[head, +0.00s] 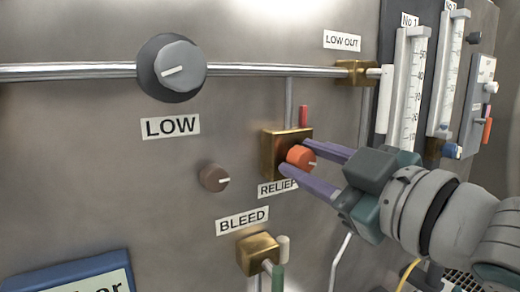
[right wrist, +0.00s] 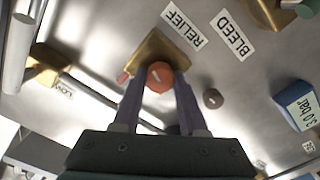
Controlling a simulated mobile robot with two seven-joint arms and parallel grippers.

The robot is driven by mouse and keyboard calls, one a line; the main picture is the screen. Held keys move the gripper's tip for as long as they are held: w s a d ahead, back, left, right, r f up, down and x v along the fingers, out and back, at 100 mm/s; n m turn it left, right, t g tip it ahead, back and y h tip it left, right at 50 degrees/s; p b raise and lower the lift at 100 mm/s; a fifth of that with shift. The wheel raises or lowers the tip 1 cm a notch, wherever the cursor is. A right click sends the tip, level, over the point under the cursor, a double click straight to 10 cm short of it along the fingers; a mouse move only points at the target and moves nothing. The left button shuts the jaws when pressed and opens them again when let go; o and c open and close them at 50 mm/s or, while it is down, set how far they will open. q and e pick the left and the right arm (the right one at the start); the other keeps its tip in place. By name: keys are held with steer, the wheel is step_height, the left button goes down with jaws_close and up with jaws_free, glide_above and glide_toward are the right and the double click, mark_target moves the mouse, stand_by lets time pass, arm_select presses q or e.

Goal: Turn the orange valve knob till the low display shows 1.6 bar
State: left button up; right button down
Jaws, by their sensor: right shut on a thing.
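The orange valve knob (head: 300,158) sits on a brass block (head: 274,152) above the label RELIEF. Its white pointer mark points right in the head view. My right gripper (head: 296,156) comes from the right, with its purple fingers shut on either side of the knob. The right wrist view also shows the knob (right wrist: 159,77) between the fingertips. A blue-framed display (head: 82,280) is cut off at the lower left of the head view, with only part of "bar" showing. A display (right wrist: 298,104) in the right wrist view seems to read 3.0 bar, small and turned. My left gripper is out of view.
A large grey LOW knob (head: 178,70) sits on the steel pipe at upper left. A small brown knob (head: 213,177) and the brass BLEED valve (head: 258,253) are left of and below the gripper. Gauge tubes (head: 408,85) stand at right.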

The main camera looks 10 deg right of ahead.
steer(key=shift+n+p, duration=0.45)
steer(key=shift+n, duration=1.05)
steer(key=shift+c, duration=2.2)
jaws_free()
steer(key=b+v, duration=0.2)
steer(key=v, duration=0.8)
